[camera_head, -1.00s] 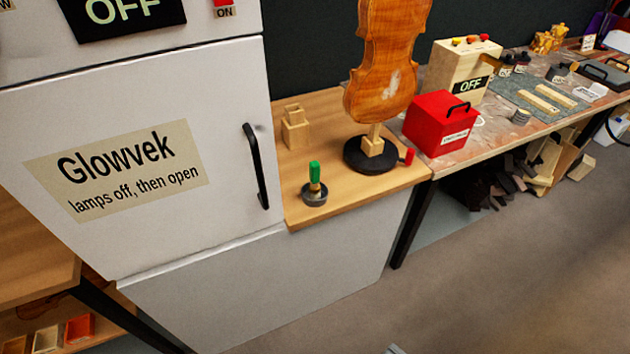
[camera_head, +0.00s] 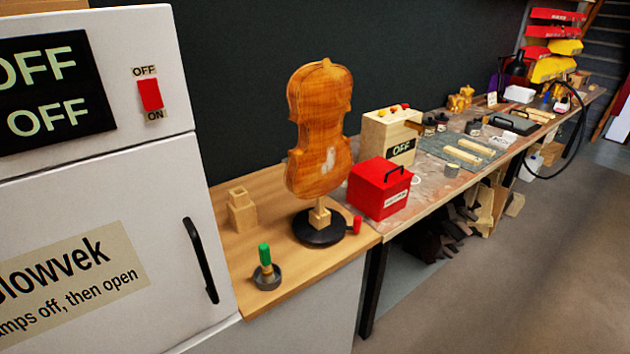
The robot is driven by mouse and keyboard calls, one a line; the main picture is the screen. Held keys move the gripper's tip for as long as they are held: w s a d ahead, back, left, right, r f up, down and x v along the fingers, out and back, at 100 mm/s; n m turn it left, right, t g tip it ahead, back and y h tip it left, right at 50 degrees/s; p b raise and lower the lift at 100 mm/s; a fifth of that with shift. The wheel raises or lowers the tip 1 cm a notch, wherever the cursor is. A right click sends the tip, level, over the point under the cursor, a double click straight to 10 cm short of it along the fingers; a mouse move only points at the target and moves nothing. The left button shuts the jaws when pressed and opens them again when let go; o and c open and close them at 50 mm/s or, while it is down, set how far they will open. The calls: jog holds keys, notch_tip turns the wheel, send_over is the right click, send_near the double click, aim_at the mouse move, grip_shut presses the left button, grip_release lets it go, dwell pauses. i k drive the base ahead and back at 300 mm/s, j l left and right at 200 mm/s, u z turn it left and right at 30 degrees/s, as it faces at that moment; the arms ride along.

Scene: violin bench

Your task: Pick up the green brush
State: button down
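The green brush (camera_head: 265,256) stands upright in a small round dark grey holder (camera_head: 267,279) near the front of the light wooden bench top. Its green end points up, with a tan part below it. The lower end is hidden in the holder. My gripper is not in view.
The white Glowvek cabinet (camera_head: 100,190) with a black handle (camera_head: 201,261) stands left of the brush. A violin body (camera_head: 320,130) on a round black stand (camera_head: 318,236), a wooden block (camera_head: 241,211) and a red box (camera_head: 379,189) are nearby. Open floor (camera_head: 500,290) lies at the right.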

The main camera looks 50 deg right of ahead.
aim_at(266, 270)
jog(key=l+u, duration=0.35)
jog(key=l, duration=0.15)
jog(key=l+u, duration=0.4)
jog(key=k+l+u, duration=0.1)
jog(key=l+u, duration=0.25)
jog(key=l, duration=0.25)
